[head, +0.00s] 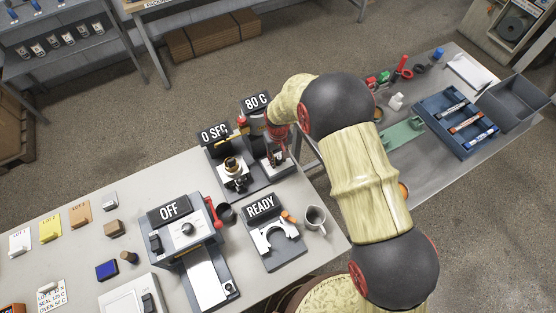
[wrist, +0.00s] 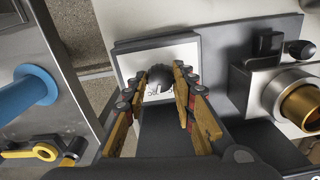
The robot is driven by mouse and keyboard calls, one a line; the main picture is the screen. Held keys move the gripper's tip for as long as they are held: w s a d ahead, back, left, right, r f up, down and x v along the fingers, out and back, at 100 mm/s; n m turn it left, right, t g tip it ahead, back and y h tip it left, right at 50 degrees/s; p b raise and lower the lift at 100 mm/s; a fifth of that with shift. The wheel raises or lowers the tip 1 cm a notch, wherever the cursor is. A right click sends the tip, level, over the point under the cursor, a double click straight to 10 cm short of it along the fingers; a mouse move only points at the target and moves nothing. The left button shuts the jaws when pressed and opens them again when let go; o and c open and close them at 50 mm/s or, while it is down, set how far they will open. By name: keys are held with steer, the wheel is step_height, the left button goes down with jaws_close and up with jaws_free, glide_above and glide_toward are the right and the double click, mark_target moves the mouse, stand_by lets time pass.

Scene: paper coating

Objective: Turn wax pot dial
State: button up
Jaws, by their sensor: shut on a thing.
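My gripper (wrist: 160,85) is shut on a dark round dial (wrist: 160,76) in the wrist view. The dial stands in front of a pale panel, with one finger on each side of it. In the head view the arm reaches down at the unit under the "80 C" sign (head: 256,101), apparently the wax pot. The arm covers most of that unit, and the dial cannot be made out there.
Left of the "80 C" unit stands a unit with a "0 SFC" sign (head: 214,133). A brass cylinder (wrist: 300,102) is close right of my gripper, and a blue cylinder (wrist: 32,88) is at left. A "READY" station (head: 274,243) and a mug (head: 315,218) are nearer.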

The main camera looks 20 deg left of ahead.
mark_target(278, 159)
steer(key=shift+m, duration=0.5)
steer(key=o, duration=1.2)
steer(key=shift+c, duration=0.2)
step_height(278, 159, up, 12)
stand_by(0.4)
